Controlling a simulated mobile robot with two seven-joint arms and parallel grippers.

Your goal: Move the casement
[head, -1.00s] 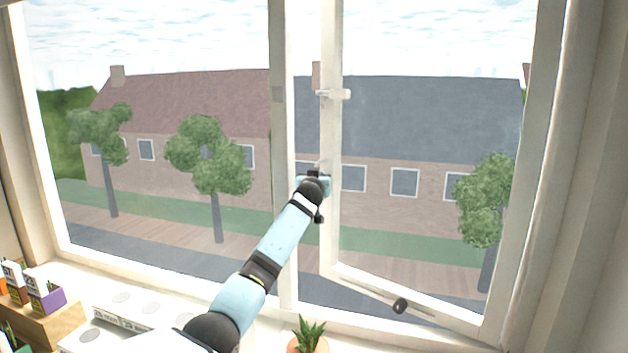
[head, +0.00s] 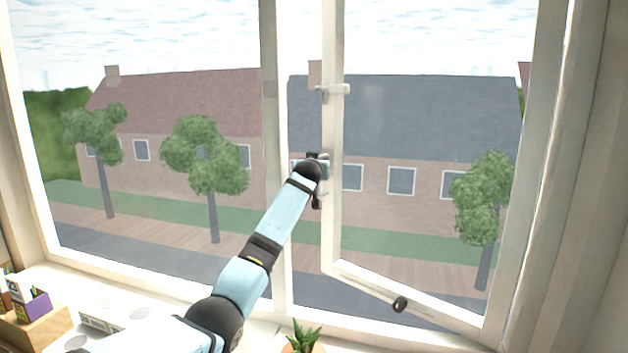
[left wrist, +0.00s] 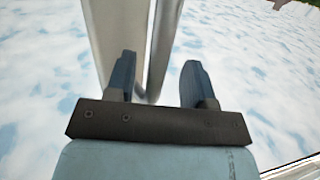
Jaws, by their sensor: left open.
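The casement (head: 332,215) is the white-framed right-hand pane, standing ajar with its free upright left of the pane. A small pale catch (head: 333,90) sits high on that upright. My left gripper (head: 318,165) is at mid-height of the upright, below the catch and partly hidden behind my own wrist. In the left wrist view its two dark fingers (left wrist: 155,75) are apart. White frame bars (left wrist: 167,40) run behind and between them, but I cannot tell whether they touch. My right gripper is not in view.
The fixed window post (head: 273,200) stands just left of the casement. A stay with a black knob (head: 400,304) lies along the casement's lower edge. A potted plant (head: 305,335) stands below, and a pen box (head: 35,318) is at lower left.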

